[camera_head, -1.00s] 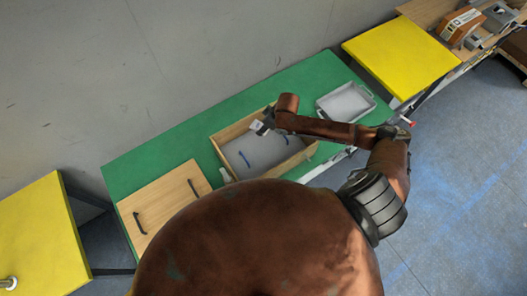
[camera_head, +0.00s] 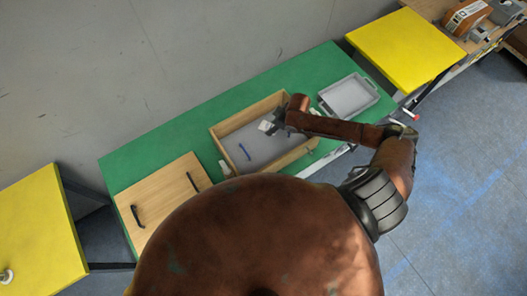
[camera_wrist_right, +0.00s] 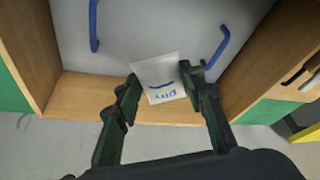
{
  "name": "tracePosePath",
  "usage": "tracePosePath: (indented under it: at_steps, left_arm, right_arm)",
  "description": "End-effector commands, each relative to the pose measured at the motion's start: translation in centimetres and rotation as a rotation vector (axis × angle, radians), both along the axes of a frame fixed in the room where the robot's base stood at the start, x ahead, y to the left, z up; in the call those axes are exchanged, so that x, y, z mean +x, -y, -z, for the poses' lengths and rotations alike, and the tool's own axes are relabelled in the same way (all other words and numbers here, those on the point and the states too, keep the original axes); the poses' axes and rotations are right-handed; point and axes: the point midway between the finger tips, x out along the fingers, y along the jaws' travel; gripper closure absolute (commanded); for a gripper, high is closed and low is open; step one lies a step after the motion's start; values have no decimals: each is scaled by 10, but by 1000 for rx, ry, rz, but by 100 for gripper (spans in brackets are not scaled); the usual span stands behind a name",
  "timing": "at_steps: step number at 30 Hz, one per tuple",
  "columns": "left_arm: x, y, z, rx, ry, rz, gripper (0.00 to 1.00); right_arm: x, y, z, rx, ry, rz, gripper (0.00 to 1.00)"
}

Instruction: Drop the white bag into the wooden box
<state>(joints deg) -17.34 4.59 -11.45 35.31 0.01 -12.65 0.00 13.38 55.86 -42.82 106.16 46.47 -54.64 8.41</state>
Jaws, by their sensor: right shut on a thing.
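The wooden box (camera_head: 218,150) stands open on the green table, with a grey floor inside. My right gripper (camera_head: 272,122) reaches over it from the right and is shut on the white bag (camera_head: 265,126). In the right wrist view, the white bag (camera_wrist_right: 160,75), with blue lettering, sits between the two fingertips (camera_wrist_right: 160,82) of my right gripper. Behind it are the box's grey floor and wooden wall (camera_wrist_right: 75,90). The bag's height above the floor is hard to tell. My left gripper is out of view.
Blue handles (camera_wrist_right: 93,25) show inside the box. A grey tray (camera_head: 348,97) stands right of the box, and a wooden panel with black handles (camera_head: 160,200) lies left of it. Yellow tables (camera_head: 405,45) flank the green table (camera_head: 150,145).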

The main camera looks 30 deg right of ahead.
Motion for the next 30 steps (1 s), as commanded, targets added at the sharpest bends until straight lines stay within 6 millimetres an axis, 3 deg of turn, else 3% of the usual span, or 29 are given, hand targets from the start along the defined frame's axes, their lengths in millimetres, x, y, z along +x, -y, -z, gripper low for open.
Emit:
tracePosePath:
  at_steps: [8, 9, 18, 26, 30]
  left_arm:
    - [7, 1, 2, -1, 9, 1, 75]
    - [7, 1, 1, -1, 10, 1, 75]
    - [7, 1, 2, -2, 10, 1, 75]
    - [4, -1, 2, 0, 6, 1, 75]
    - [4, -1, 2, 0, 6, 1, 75]
  right_arm:
    - [1, 0, 1, 0, 1, 0, 87]
    - [1, 0, 1, 0, 1, 0, 63]
    - [1, 0, 1, 0, 1, 0, 43]
    - [0, 0, 1, -1, 1, 0, 43]
    - [-3, 3, -9, 0, 2, 0, 43]
